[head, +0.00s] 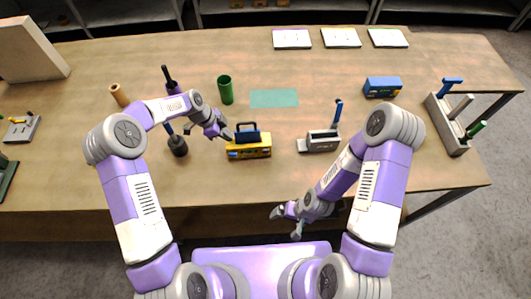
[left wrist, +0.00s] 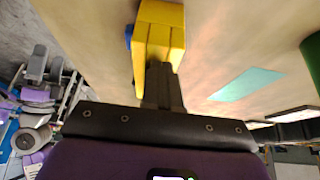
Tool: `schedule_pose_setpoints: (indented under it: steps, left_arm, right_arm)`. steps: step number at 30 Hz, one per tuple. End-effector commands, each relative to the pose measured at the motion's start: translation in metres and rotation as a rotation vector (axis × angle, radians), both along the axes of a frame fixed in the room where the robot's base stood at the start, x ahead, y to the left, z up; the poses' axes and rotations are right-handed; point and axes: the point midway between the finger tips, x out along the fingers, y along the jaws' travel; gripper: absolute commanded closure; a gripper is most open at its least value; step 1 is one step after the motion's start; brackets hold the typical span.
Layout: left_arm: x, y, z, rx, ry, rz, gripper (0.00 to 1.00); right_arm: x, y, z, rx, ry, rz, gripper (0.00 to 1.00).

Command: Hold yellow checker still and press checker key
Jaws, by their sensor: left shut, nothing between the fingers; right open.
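My right gripper (head: 284,224) is open and empty, low in front of the table edge. I cannot make out the key clearly.
A grey device with a blue lever (head: 320,141) stands right of the checker. A black-based tool (head: 178,146) and a green cup (head: 225,90) are to the left and behind. A teal mat (head: 274,98) lies behind. A blue box (head: 382,87) is farther right.

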Motion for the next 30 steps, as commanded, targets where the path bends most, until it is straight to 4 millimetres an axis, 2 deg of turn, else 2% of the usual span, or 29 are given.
schedule_pose_setpoints:
  steps: [9,30]
  left_arm:
    - [0.0001,0.0001,-0.0074,0.000,0.000,0.000,1.00]
    - [-0.0001,0.0000,-0.0067,0.000,0.000,0.000,1.00]
  right_arm:
    - [0.0000,0.0000,-0.0065,0.000,0.000,0.000,0.00]
    - [0.0000,0.0000,-0.0072,0.000,0.000,0.000,0.00]
